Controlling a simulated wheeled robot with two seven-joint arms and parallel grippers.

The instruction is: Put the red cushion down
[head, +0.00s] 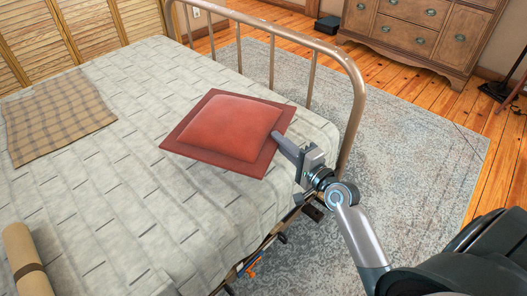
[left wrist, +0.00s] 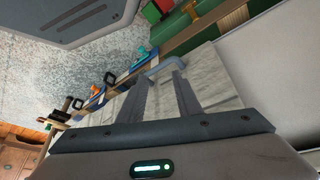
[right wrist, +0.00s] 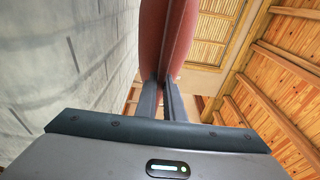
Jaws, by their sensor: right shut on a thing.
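The red cushion (head: 230,122), square with a flat darker border, is over the bed (head: 120,185) near its metal foot rail. My right gripper (head: 288,148) is shut on the cushion's near right edge. In the right wrist view the cushion (right wrist: 163,35) shows edge-on between the fingers (right wrist: 162,98), with the bed cover (right wrist: 70,60) to its left. It looks level and apart from the cover, but its height is hard to judge. My left gripper (left wrist: 164,85) shows only in the left wrist view, its fingers apart with nothing between them.
The metal foot rail (head: 273,35) rises just beyond the cushion. A plaid blanket (head: 55,115) lies on the bed at left, and a tan roll (head: 25,258) at the near left corner. The middle of the bed is clear. A wooden dresser (head: 425,32) stands past the rug (head: 420,130).

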